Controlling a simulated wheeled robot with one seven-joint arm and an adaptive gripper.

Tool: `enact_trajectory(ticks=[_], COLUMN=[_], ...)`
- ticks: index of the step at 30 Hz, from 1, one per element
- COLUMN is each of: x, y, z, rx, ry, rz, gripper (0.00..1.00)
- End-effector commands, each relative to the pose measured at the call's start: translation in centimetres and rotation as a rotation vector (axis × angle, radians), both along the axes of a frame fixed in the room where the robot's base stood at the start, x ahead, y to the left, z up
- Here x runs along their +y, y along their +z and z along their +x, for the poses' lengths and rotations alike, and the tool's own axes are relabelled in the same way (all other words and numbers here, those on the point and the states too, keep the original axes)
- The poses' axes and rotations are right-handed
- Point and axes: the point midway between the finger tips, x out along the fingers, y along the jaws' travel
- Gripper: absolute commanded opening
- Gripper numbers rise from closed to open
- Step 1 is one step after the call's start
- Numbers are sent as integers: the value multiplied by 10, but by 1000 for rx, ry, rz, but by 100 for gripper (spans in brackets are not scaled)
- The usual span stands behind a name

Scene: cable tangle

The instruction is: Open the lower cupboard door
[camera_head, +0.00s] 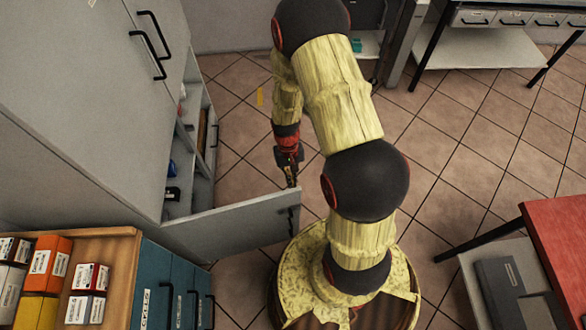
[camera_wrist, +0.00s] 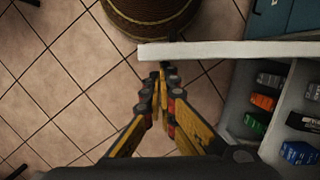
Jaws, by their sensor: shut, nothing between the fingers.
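The grey cupboard (camera_head: 85,95) stands at the left in the head view. Its near lower door (camera_head: 235,225) stands swung out wide, showing shelves inside. In the wrist view the same door (camera_wrist: 235,50) shows as a pale strip across the upper right. My gripper (camera_head: 291,180) is at the door's free end, on the side toward the cupboard's inside. In the wrist view my gripper (camera_wrist: 160,80) has its fingers together with nothing between them, close to the door's end. I cannot tell whether they touch it.
Small boxes and items (camera_wrist: 272,100) sit on the cupboard's shelves. Upper doors with black handles (camera_head: 150,45) are shut. A wooden-topped cabinet with boxes (camera_head: 60,270) stands at the lower left, a red-topped table (camera_head: 555,240) at the right.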

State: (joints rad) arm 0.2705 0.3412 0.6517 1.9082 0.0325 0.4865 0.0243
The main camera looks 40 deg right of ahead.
Motion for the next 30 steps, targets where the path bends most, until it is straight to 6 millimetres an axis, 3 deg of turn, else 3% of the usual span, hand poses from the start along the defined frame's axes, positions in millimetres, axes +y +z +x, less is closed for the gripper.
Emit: enact_trajectory(ticks=[3,9,22,30], x=[8,14,13,8], y=[2,1,3,35], z=[-28,-48,-47,-39], rx=[1,1,-1,-5], ry=[-60,-107,-108,-111], rz=[0,-2,-2,-3], gripper=[0,0,0,0])
